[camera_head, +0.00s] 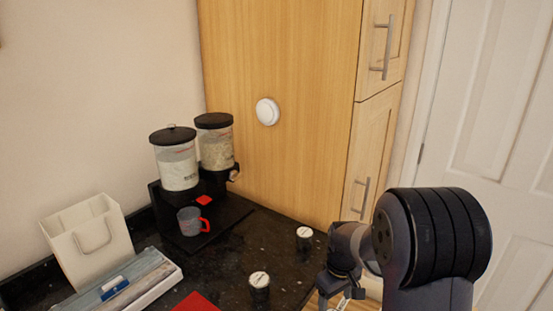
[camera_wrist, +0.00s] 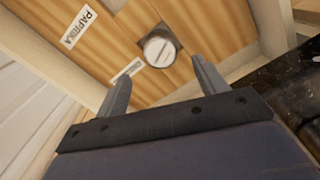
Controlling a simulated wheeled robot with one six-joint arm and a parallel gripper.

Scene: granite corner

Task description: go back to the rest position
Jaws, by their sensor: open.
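My gripper (camera_wrist: 162,88) is open in the wrist view, its two fingers apart with nothing between them. Beyond the fingertips, a dark jar with a white lid (camera_wrist: 160,48) stands in a wooden tray or drawer (camera_wrist: 226,22) with pale walls. A label reading PAPRIKA (camera_wrist: 78,28) lies on its wooden floor, and a second label (camera_wrist: 127,70) is near the jar. In the head view, my gripper (camera_head: 338,298) is low beside the counter's right edge, partly hidden and cut by the frame.
Two dark jars with white lids, one nearer (camera_head: 260,290) and one farther (camera_head: 304,239), stand on the black counter (camera_head: 238,262). A tall wooden cabinet (camera_head: 300,120) rises behind.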

